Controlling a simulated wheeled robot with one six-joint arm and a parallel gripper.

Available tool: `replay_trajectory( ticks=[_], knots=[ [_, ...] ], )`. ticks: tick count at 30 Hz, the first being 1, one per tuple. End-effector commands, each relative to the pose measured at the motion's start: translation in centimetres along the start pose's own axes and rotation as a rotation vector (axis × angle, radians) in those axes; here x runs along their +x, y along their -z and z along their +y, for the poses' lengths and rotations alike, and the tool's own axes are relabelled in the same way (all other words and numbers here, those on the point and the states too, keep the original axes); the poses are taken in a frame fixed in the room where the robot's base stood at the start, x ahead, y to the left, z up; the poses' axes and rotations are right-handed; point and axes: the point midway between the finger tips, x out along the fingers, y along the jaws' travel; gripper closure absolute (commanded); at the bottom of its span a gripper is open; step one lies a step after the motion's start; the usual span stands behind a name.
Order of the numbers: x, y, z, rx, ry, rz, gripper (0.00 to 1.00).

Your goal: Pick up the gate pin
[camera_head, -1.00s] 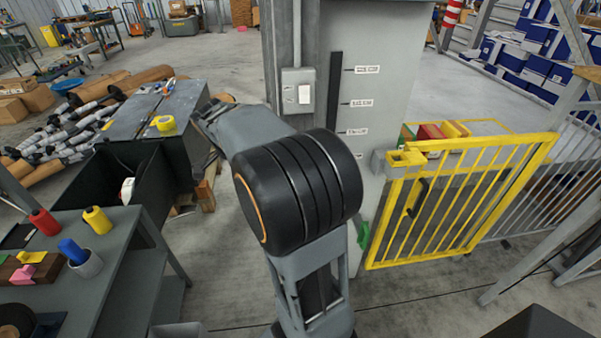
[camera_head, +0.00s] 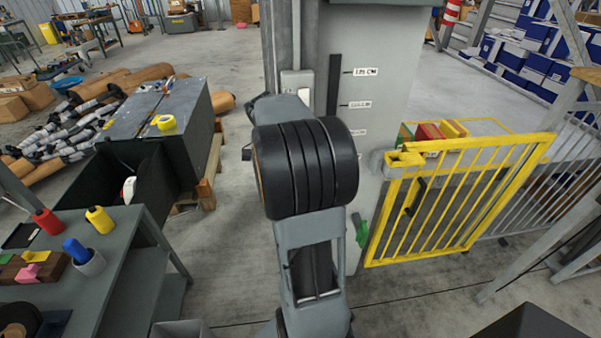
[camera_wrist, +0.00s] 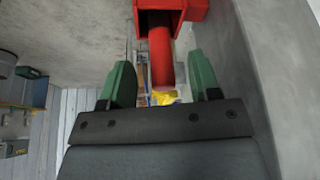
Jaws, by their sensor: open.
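My gripper (camera_wrist: 160,72) shows in the wrist view with two green fingers spread apart. A red rod (camera_wrist: 161,58) comes out of a red square housing (camera_wrist: 170,12) and lies between the fingers, with a gap on both sides. It may be the gate pin; I cannot tell for certain. A small yellow part (camera_wrist: 190,97) shows beyond the fingers. The yellow gate (camera_head: 460,200) stands to the right of the grey column (camera_head: 385,70).
A pale concrete-like surface (camera_wrist: 285,80) is close on the right in the wrist view. A green piece (camera_head: 361,232) sits by the gate's lower left.

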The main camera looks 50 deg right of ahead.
Motion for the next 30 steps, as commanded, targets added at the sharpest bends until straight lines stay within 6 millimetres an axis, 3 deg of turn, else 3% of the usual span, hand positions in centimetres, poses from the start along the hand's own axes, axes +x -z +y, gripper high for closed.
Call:
replay_trajectory(
  ticks=[3,10,20,30],
  knots=[
    [0.6,2.0,0.1,0.004,-0.003,0.0,0.43],
    [3.3,1.6,0.0,-0.001,-0.002,0.0,0.43],
    [3.7,1.6,0.0,-0.001,-0.001,0.0,0.44],
    [3.7,1.6,0.0,0.0,0.0,0.0,0.77]
  ],
)
